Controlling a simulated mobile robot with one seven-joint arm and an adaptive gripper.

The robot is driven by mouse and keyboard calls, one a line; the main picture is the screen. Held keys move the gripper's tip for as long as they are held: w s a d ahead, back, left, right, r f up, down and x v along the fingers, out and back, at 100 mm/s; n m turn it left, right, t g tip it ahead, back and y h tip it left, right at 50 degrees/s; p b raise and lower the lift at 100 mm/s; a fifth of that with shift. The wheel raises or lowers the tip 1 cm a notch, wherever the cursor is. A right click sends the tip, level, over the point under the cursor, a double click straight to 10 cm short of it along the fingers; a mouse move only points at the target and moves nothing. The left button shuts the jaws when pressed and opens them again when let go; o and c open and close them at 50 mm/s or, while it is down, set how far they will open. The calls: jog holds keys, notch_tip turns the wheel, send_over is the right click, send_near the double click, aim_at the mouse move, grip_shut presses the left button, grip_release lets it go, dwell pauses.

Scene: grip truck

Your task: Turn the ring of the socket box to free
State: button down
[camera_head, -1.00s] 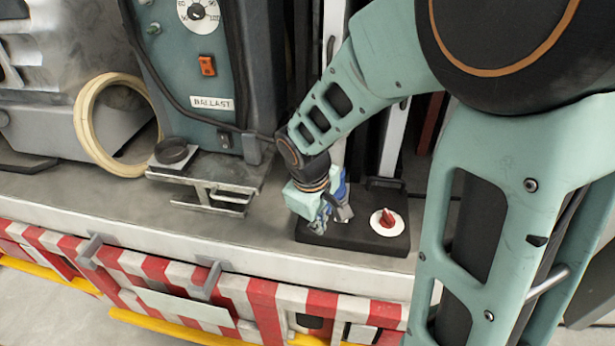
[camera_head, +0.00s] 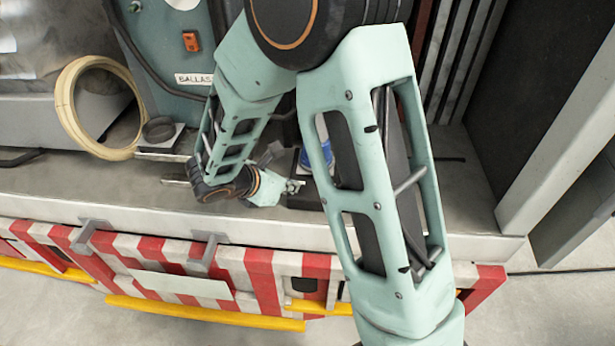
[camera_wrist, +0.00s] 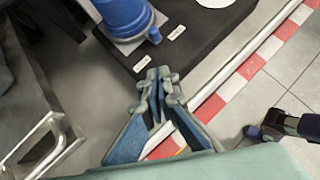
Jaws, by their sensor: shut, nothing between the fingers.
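The black socket box (camera_wrist: 190,55) lies on the truck's grey deck. A blue plug or socket body (camera_wrist: 118,12) with a wider collar stands on it at the upper left of the wrist view. A small lug sticks out from the collar, near two small white labels too blurred to read. In the head view the blue part (camera_head: 316,160) shows just left of my arm, which hides most of the box. My gripper (camera_wrist: 160,78) is shut and empty, its tips apart from the blue collar. In the head view my gripper (camera_head: 294,186) is beside the box's left end.
A ballast unit (camera_head: 170,45) and a cream hose coil (camera_head: 68,110) stand at the left. A metal bracket (camera_wrist: 40,145) is left of my gripper in the wrist view. The deck ends at a red and white striped edge (camera_head: 180,260).

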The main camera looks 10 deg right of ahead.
aim_at(315, 179)
jog(key=x, duration=0.3)
jog(key=shift+w+d+f, duration=0.1)
jog(key=shift+d+f, duration=0.15)
jog(key=shift+f, duration=0.1)
jog(key=shift+w+d+p, duration=0.5)
jog(key=shift+w+d, duration=0.4)
jog(key=shift+d, duration=0.05)
jog(key=shift+w+d, duration=0.55)
jog(key=shift+d, duration=0.05)
jog(key=b, duration=0.1)
jog(key=d+n+b, duration=0.1)
jog(key=b, duration=0.1)
jog(key=shift+s+d+f+t+y, duration=0.25)
jog(key=shift+s+d+t+y, duration=0.05)
jog(key=shift+s+y, duration=0.1)
jog(key=shift+s+d+r+b, duration=0.1)
jog(key=shift+d+b, duration=0.35)
jog(key=shift+d, duration=0.15)
jog(key=shift+s+d+r+b, duration=0.1)
jog(key=shift+d+b, duration=0.3)
jog(key=shift+d, duration=0.2)
jog(key=shift+w+a, duration=0.1)
jog(key=shift+a, duration=0.1)
